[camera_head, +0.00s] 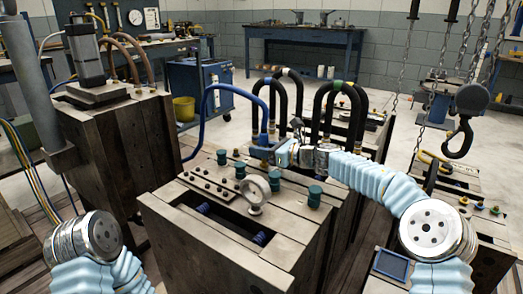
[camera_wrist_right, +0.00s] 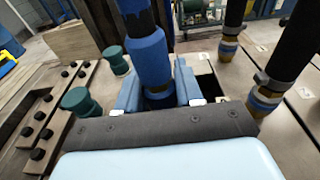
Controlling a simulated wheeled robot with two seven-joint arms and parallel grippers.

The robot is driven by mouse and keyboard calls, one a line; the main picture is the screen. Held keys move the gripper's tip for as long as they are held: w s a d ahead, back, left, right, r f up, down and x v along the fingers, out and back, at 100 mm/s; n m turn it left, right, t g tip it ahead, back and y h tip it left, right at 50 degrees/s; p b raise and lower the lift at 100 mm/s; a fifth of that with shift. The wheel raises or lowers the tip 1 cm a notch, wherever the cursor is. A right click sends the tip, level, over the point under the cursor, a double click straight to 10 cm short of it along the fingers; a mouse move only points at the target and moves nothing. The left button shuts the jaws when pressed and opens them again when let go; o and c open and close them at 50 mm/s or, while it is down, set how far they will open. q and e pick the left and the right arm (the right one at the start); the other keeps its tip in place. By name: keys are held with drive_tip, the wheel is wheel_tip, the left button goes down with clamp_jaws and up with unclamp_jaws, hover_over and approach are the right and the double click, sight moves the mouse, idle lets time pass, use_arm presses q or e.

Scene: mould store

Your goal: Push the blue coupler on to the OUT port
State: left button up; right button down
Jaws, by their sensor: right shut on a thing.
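The blue coupler (camera_head: 263,138) is on the end of a blue hose at the back edge of the wooden-sided mould block (camera_head: 168,207). In the right wrist view the coupler (camera_wrist_right: 152,65) stands nearly upright between the two blue fingers of my right gripper (camera_wrist_right: 158,98). My right gripper (camera_head: 266,150) is shut on it, reaching in from the right. The coupler's lower end and whatever lies under it are hidden by the fingers and the dark gripper body. I cannot make out the OUT port or its label. My left gripper is out of view; only left arm links show.
Black hoses (camera_head: 329,105) arch close behind and right of my right gripper. Their fittings (camera_wrist_right: 229,46) stand near it in the wrist view. Green knobs (camera_head: 314,196) and an eye bolt (camera_head: 254,192) stick up from the block. A chain hook (camera_head: 463,130) hangs at right.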

drive_tip(key=shift+f+b, duration=0.35)
drive_tip(key=shift+b, duration=0.1)
idle(0.9)
drive_tip(key=shift+f+b, duration=0.5)
drive_tip(key=shift+f+b, duration=0.35)
drive_tip(key=shift+b, duration=0.05)
idle(0.4)
drive_tip(key=shift+f, duration=0.3)
